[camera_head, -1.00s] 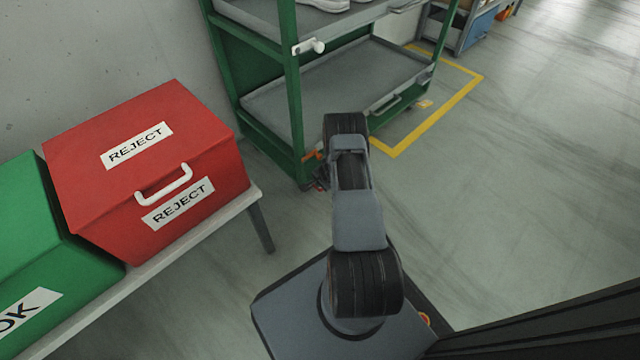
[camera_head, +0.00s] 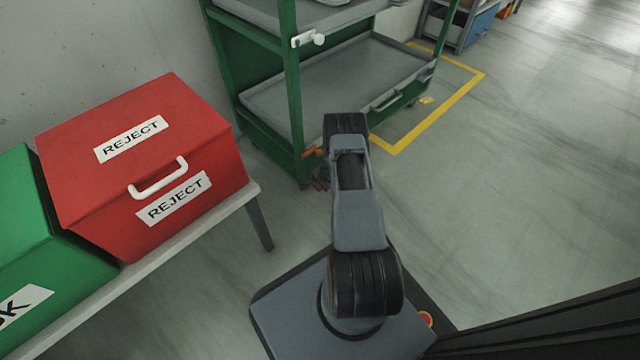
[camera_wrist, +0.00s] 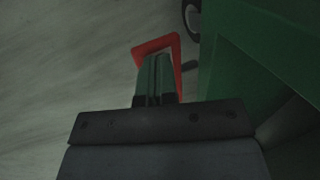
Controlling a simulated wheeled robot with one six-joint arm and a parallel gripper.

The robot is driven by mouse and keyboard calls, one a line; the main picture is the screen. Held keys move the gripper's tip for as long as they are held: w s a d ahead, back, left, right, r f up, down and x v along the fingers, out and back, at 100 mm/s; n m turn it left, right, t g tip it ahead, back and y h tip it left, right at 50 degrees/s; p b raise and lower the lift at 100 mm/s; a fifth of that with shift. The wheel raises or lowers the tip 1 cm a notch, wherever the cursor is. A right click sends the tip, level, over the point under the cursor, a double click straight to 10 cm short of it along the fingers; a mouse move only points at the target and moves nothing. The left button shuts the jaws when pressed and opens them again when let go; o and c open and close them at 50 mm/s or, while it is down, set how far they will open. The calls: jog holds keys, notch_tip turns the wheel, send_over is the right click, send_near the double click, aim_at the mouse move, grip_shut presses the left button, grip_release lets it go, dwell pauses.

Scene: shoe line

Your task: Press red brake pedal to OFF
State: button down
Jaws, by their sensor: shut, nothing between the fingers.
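The red brake pedal (camera_wrist: 151,47) shows in the wrist view as a flat red frame low beside the green cart. My gripper (camera_wrist: 157,58) is shut and empty, its two fingers pressed together. Its fingertips overlap the pedal in the picture, with red showing beyond them and along their right side. I cannot tell whether they touch it. In the head view, my arm hides most of the gripper, which is down by the cart's near bottom corner. Small red parts show there, too small to tell apart.
The green shelf cart (camera_head: 293,100) stands directly ahead, its caster (camera_wrist: 192,18) near the pedal. A red REJECT box (camera_head: 215,150) and a green OK box (camera_head: 50,255) sit on a bench (camera_head: 185,235) at left. Open floor lies to the right, with a yellow line (camera_head: 440,112).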

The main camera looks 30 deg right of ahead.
jog(key=shift+f+b, duration=0.5)
jog(key=shift+f, duration=0.1)
jog(key=shift+r, duration=0.2)
jog(key=shift+r+p, duration=0.8)
jog(key=shift+r, duration=0.4)
jog(key=shift+s+d+f+b, duration=0.1)
jog(key=shift+s+f+b, duration=0.1)
jog(key=shift+s+b, duration=0.4)
jog(key=s+d+b, duration=0.1)
jog(key=s, duration=0.5)
jog(key=shift+s+r, duration=0.15)
jog(key=shift+s, duration=0.2)
jog(key=shift+d, duration=0.1)
